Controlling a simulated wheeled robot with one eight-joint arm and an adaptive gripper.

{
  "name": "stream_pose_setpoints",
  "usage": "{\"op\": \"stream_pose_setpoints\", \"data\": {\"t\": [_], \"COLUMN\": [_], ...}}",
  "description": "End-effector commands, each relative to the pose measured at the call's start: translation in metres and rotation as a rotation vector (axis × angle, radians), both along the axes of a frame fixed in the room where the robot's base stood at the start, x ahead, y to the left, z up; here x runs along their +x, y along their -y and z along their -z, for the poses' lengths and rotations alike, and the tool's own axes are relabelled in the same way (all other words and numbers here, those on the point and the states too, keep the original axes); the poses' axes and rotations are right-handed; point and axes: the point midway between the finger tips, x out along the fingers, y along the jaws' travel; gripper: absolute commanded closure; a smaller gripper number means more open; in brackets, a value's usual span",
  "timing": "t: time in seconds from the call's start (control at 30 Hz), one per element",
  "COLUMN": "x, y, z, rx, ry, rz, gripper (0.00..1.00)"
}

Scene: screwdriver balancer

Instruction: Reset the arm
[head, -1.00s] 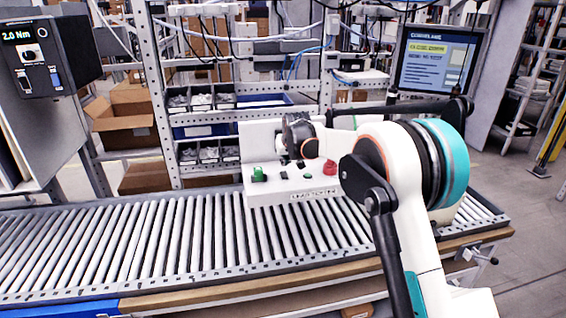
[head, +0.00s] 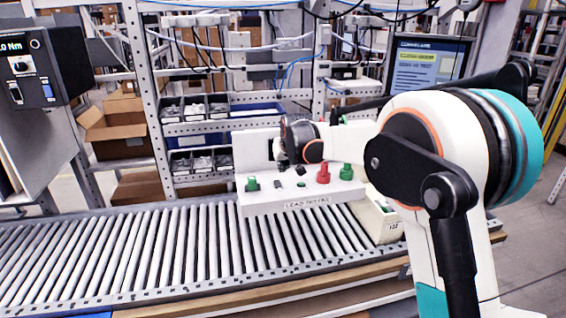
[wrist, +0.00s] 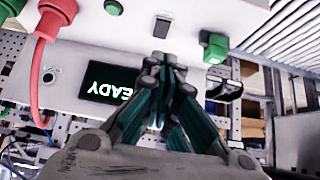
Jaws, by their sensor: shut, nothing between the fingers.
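My arm reaches from the right across the roller conveyor in the head view. My gripper (wrist: 160,62) shows in the wrist view, shut and empty, with its fingertips together in front of a white test box (wrist: 110,35). The box has a dark display (wrist: 113,85) with the letters "EADY" visible, a green button or plug (wrist: 214,48) and a red plug (wrist: 56,15) with a red cable. In the head view the box (head: 300,203) stands at the conveyor, and its label seems to read "LEAD TESTING". There the gripper's fingertips (head: 282,160) are small and hard to make out.
The roller conveyor (head: 120,250) is clear to the left. A cream case (head: 385,222) stands to the right of the box. Shelves with bins (head: 215,108) and a screen (head: 425,70) are behind. A dark device (head: 35,65) marked "Nm" hangs at the upper left.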

Motion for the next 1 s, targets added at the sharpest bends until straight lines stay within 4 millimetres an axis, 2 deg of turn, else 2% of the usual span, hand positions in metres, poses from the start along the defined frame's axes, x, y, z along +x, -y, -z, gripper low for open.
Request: {"op": "stream_pose_setpoints", "data": {"t": [0.13,0.27,0.43,0.63,0.83,1.0], "x": [-0.011,-0.039,-0.091,-0.159,-0.232,-0.295], "y": [0.011,0.035,0.075,0.118,0.156,0.183], "z": [-0.007,-0.021,-0.038,-0.047,-0.041,-0.025], "rx": [-0.001,-0.002,-0.003,-0.005,-0.006,-0.008], "ry": [-0.002,-0.006,-0.013,-0.021,-0.031,-0.038], "rz": [0.009,0.028,0.06,0.099,0.137,0.169], "gripper": [1.0,1.0,1.0,1.0,1.0,1.0]}}
